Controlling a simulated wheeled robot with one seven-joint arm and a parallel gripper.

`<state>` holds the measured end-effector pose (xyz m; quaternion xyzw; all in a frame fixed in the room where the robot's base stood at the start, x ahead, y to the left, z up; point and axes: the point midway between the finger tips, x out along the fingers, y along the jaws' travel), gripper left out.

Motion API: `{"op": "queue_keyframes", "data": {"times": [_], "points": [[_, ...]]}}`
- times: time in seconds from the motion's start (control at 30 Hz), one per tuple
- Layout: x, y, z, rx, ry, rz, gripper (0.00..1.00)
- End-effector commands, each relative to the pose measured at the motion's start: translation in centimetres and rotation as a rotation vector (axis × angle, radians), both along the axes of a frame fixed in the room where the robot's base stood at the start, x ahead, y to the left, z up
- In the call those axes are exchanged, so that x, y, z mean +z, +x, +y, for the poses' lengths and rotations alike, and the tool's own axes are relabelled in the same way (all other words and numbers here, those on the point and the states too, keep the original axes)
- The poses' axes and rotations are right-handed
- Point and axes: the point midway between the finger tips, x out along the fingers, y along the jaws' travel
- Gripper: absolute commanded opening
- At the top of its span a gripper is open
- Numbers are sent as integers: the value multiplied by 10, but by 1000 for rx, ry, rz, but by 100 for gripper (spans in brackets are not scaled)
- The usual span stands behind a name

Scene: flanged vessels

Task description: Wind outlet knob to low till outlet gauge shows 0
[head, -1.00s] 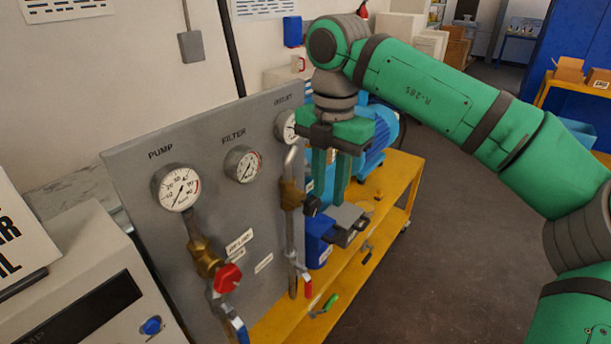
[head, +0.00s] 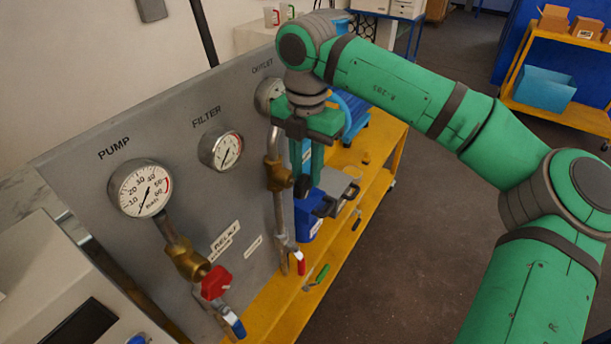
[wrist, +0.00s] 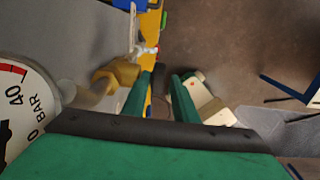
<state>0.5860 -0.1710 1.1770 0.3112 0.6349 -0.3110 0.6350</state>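The outlet gauge (head: 268,95) is at the far end of the grey panel, partly hidden by my gripper in the head view. Part of its dial (wrist: 22,95) shows at the left of the wrist view, with "40" and "BAR"; I cannot tell its reading. Below it is a brass valve (head: 279,176) with a black outlet knob (head: 302,186). The brass valve also shows in the wrist view (wrist: 118,74). My gripper (head: 311,180) points down with its green fingers apart, the tips close to the knob. I cannot tell whether they touch it.
The pump gauge (head: 141,188) and filter gauge (head: 220,150) are nearer on the panel. A red knob (head: 216,283) sits on the pump line. A red-handled lever (head: 300,264) and a green-handled tool (head: 322,273) are low by the yellow bench (head: 345,240).

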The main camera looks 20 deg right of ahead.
Motion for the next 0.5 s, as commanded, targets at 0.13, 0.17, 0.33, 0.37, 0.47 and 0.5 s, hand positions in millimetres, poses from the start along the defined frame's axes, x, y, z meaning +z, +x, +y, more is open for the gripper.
{"op": "queue_keyframes", "data": {"times": [0.13,0.17,0.33,0.37,0.47,0.5], "points": [[-17,0,1,2,1,1,26],[-19,0,1,2,1,1,26],[-24,0,1,3,1,1,26],[-25,0,1,3,0,0,26],[-25,0,1,3,0,0,26],[-25,0,1,3,0,0,26]]}}
